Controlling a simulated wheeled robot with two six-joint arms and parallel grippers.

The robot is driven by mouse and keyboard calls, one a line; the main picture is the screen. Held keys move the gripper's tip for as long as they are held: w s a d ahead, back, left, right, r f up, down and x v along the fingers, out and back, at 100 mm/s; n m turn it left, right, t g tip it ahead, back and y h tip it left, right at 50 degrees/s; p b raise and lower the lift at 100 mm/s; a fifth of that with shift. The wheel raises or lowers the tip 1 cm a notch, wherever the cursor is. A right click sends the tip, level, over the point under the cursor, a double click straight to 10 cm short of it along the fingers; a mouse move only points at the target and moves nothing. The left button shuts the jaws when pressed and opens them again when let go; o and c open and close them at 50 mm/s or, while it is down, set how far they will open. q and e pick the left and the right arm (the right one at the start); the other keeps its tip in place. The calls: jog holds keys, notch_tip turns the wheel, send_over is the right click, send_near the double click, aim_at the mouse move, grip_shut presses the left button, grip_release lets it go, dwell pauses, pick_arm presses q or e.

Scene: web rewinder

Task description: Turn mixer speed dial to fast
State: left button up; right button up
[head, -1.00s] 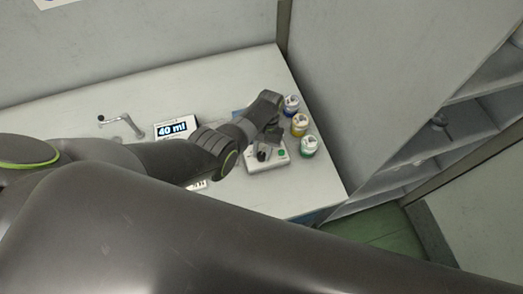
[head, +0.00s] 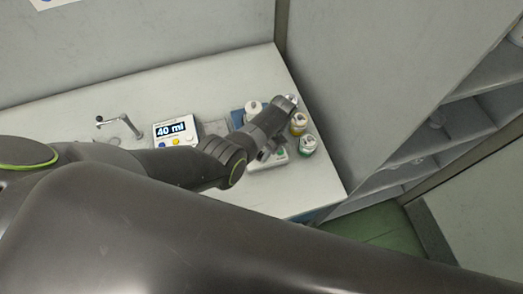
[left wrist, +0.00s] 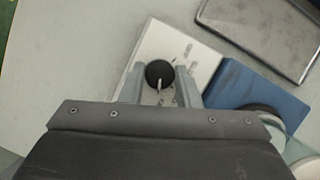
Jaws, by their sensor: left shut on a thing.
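The mixer is a white box (head: 268,163) on the bench in the head view, with a green button (head: 281,153). Its black speed dial (left wrist: 159,74) with a white pointer line shows in the left wrist view, on the white top face (left wrist: 172,50). My left gripper (left wrist: 160,88) has one finger on each side of the dial and is shut on it. In the head view my left gripper (head: 268,152) is over the mixer and hides the dial. Small marks lie on the face beside the dial, too small to read. My right gripper is not in view.
A display reading 40 ml (head: 174,131) and a crank handle (head: 122,123) are to the left. A wall rises behind.

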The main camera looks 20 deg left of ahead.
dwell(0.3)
pick_arm(q)
jog(key=o, duration=1)
jog(key=shift+c, duration=0.2)
